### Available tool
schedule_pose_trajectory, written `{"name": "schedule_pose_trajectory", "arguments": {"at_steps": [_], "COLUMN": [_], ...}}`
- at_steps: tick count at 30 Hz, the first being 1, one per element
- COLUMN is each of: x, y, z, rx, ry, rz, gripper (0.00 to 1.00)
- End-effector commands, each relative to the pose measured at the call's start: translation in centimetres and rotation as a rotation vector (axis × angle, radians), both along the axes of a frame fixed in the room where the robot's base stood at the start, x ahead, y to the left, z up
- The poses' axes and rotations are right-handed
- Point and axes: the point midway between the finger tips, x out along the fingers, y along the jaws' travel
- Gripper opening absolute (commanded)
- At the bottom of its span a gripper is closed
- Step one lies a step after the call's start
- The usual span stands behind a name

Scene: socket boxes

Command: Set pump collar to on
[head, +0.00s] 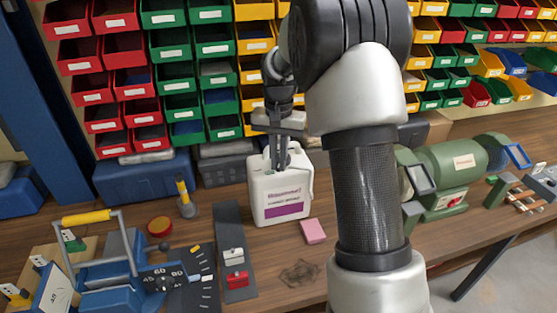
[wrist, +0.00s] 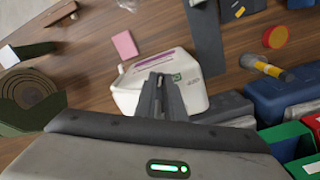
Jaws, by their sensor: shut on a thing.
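A white jug (head: 280,208) with a purple-striped label stands upright on the wooden bench, left of my arm in the head view. It also shows in the wrist view (wrist: 192,92), below its label. My gripper (head: 281,163) points down onto the top of the jug. In the wrist view its dark fingers (wrist: 161,84) are close together over the jug's top. They are shut on the pump collar there, which the fingers hide. I cannot see the collar's markings or which way it is set.
A pink block (head: 313,231) lies right of the jug. A grey strip (head: 233,245) with small latches lies to its left. A yellow-handled tool (head: 185,197) and a red disc (head: 159,226) are further left. A green grinder (head: 452,172) stands at right; bins line the back.

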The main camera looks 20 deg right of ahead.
Motion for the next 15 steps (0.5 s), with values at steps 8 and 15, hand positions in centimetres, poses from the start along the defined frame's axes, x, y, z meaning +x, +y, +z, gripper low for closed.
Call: {"name": "schedule_pose_trajectory", "arguments": {"at_steps": [8, 15], "x": [0.01, 0.08], "y": [0.00, -0.01], "z": [0.03, 0.58], "rx": [0.000, -0.001], "ry": [-0.001, -0.003], "rz": [0.001, 0.000], "gripper": [0.28, 0.28]}}
